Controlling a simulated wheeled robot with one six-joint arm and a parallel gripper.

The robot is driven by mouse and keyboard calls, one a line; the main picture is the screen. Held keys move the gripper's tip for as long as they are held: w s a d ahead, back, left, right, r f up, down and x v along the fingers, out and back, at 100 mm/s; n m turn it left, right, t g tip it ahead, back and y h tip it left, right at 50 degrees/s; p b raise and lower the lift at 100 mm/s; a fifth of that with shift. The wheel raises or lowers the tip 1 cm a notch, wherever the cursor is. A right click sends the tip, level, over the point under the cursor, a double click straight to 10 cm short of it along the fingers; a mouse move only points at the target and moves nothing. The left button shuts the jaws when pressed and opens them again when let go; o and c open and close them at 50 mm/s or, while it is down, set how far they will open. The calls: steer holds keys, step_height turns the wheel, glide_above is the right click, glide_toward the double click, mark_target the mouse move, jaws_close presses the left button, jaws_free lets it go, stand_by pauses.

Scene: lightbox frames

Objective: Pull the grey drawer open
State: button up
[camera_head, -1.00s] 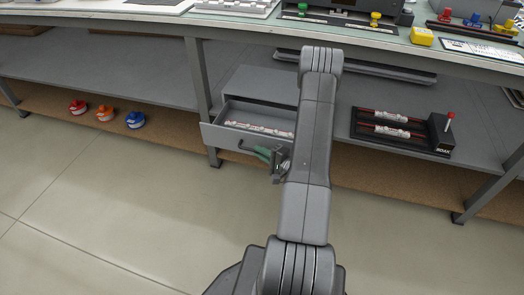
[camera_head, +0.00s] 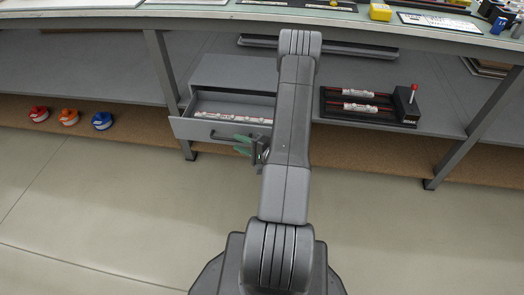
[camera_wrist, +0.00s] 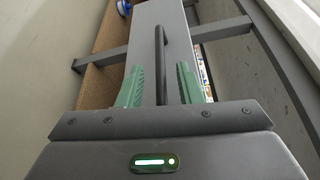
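The grey drawer (camera_head: 190,130) stands pulled out from its grey cabinet (camera_head: 235,72) under the bench, and its inside shows. Its dark bar handle (camera_head: 222,137) runs across the front; it also shows in the wrist view (camera_wrist: 160,62). My gripper (camera_head: 243,145) is at the right part of the handle. In the wrist view its two green fingers (camera_wrist: 161,88) are apart, one on each side of the bar, with a visible gap to it on both sides. My arm hides the drawer's right end in the head view.
A row of white and red pieces (camera_head: 232,118) lies in the drawer. A black rack (camera_head: 350,105) with a red-knobbed lever stands right on the shelf. Red, orange and blue objects (camera_head: 69,118) sit low at left. A bench leg (camera_head: 160,70) is beside the cabinet. The floor in front is clear.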

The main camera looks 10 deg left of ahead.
mark_target(234, 140)
steer(key=p+v, duration=0.1)
steer(key=v, duration=0.9)
steer(key=shift+s+d+p, duration=0.15)
steer(key=shift+d+p, duration=0.15)
steer(key=shift+a, duration=0.1)
steer(key=shift+b+x, duration=1.2)
steer(key=shift+x, duration=5.6)
